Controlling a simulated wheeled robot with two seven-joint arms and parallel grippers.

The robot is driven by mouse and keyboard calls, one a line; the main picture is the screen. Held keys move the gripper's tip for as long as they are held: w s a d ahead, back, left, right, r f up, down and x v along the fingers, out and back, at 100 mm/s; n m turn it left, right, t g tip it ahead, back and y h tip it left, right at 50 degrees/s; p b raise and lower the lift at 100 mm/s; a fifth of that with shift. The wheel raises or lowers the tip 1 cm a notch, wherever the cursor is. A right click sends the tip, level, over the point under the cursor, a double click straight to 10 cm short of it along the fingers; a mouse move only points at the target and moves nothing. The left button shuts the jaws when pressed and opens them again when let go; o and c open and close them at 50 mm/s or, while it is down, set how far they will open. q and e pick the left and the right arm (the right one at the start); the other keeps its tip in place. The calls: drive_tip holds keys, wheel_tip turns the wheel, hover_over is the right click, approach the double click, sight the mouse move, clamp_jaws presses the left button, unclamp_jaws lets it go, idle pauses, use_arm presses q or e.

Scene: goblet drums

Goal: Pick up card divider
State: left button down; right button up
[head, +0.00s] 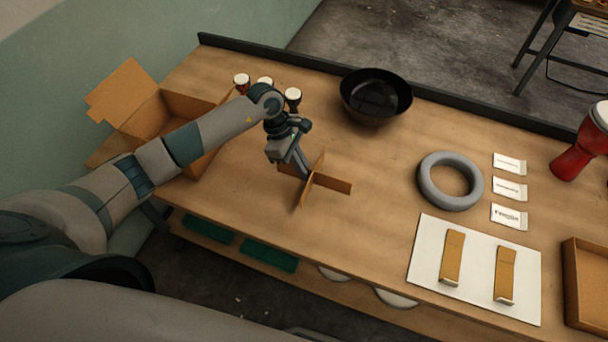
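The card divider (331,183) is a brown cardboard cross of interlocking panels, standing upright on the wooden table near its middle. My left gripper (301,168) points down at the divider's centre, with its fingers at the upper edge of the panels. The fingers overlap the divider in this view, and I cannot tell whether they are closed on a panel or only beside it. My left arm hides part of the table behind it. My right gripper is not in view.
An open cardboard box (150,112) stands at the left, with small goblet drums (292,96) behind my arm. A black bowl (375,97), grey ring (431,186), white labels (509,189), white board (425,262) and red drum (573,158) lie to the right. Table around the divider is clear.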

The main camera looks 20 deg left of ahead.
use_arm(q)
drive_tip(key=shift+w+r+b, duration=0.1)
drive_tip(key=shift+r+b, duration=0.3)
drive_tip(key=shift+r, duration=0.25)
drive_tip(key=s+d+r+b, duration=0.4)
drive_tip(key=d+r, duration=0.3)
drive_tip(key=d, duration=0.4)
drive_tip(key=shift+s+r, duration=0.2)
drive_tip(key=shift+r, duration=0.05)
drive_tip(key=shift+a, duration=0.1)
